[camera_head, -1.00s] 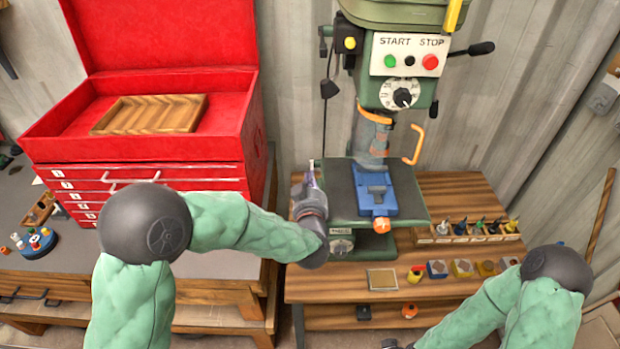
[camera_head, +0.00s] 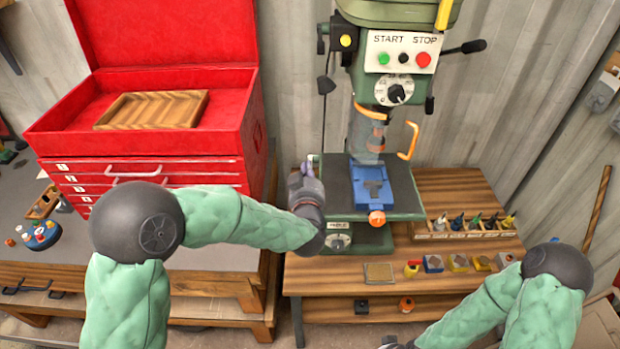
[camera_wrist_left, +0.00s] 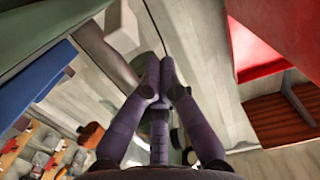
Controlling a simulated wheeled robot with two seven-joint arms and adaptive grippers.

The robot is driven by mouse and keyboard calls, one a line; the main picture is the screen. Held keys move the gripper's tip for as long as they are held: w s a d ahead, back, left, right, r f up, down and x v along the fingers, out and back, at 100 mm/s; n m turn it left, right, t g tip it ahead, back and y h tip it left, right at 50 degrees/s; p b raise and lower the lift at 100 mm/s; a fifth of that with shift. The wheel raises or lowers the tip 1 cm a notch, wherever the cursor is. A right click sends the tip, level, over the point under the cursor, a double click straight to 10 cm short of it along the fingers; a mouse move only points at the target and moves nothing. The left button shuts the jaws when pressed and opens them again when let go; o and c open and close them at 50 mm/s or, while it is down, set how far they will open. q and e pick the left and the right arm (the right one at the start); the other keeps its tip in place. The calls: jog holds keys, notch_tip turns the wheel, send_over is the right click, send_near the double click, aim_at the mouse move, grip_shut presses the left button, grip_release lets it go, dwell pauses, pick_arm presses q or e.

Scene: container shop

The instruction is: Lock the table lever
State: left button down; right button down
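The green drill press (camera_head: 385,95) stands on a wooden bench. Its dark square table (camera_head: 337,190) carries a blue vise (camera_head: 371,188) with an orange knob at the front. My left gripper (camera_head: 307,168) is at the left edge of this table, pointing away from me. In the left wrist view its two fingers (camera_wrist_left: 160,78) converge with their tips together, and I see nothing clearly held between them. The table lever cannot be made out; the gripper and wrist cover that side. My right gripper is only a dark sliver (camera_head: 392,344) at the bottom edge of the head view.
A red tool chest (camera_head: 150,172) with a wooden tray (camera_head: 152,110) stands left of the press, close to my left arm. A rack of bits (camera_head: 470,232) and several small blocks lie on the bench (camera_head: 455,190) at right. A corrugated wall is behind.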

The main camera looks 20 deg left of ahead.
pick_arm(q)
jog(key=f+v, duration=0.1)
jog(key=v, duration=0.8)
jog(key=shift+s+f, duration=0.35)
jog(key=shift+f, duration=0.05)
pick_arm(e)
jog(key=shift+a, duration=0.1)
pick_arm(q)
jog(key=shift+d, duration=0.2)
pick_arm(e)
jog(key=shift+r, duration=0.1)
pick_arm(q)
jog(key=shift+r, duration=0.1)
